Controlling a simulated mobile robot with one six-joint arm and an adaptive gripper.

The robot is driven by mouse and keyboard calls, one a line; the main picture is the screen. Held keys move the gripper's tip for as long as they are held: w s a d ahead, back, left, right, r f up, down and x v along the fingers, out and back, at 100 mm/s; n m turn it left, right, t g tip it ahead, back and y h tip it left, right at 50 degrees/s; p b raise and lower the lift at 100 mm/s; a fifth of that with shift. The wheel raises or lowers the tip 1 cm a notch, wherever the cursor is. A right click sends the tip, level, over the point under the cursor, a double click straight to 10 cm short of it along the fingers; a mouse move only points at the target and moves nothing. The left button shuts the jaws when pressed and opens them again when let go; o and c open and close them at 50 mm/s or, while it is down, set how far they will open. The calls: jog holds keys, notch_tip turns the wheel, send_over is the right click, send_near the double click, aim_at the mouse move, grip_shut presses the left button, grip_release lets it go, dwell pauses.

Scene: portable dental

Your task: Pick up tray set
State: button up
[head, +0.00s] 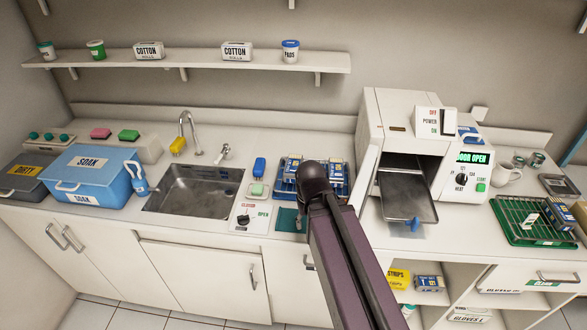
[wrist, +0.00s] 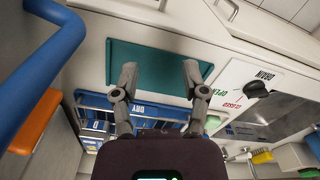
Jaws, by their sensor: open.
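Several blue packs with white labels (head: 335,186) stand in a blue rack (head: 283,186) on the counter, left of the sterilizer. More blue packs (head: 560,215) stand in a green wire rack (head: 510,232) at the far right. I cannot tell which pack is the tray set. In the wrist view my gripper (wrist: 160,78) is open and empty. Its fingertips overlap a teal mat (wrist: 155,70), and the blue rack (wrist: 150,112) shows behind the fingers.
The sterilizer (head: 400,115) is open with its metal tray (head: 408,197) pulled out, close to my arm's right. A sink (head: 195,190) and drain switch panel (head: 249,217) lie left. A blue bar (wrist: 45,80) is close at the wrist view's left. A blue soak tub (head: 90,175) stands far left.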

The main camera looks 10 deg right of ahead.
jog(key=shift+d, duration=0.2)
jog(key=o, duration=0.6)
jog(key=shift+w+d+r, duration=0.1)
jog(key=shift+w, duration=0.05)
notch_tip(320, 180, up, 9)
jog(key=m+p, duration=0.4)
jog(key=p, duration=0.6)
send_over(293, 163)
jog(key=shift+s+d+r+b, duration=0.1)
jog(key=shift+s+b, duration=0.2)
notch_tip(293, 163, down, 9)
jog(key=b, duration=0.8)
jog(key=shift+r+b, duration=0.15)
jog(key=shift+b, duration=0.2)
jog(key=shift+w+f+b, duration=0.2)
jog(key=shift+f+b, duration=2.4)
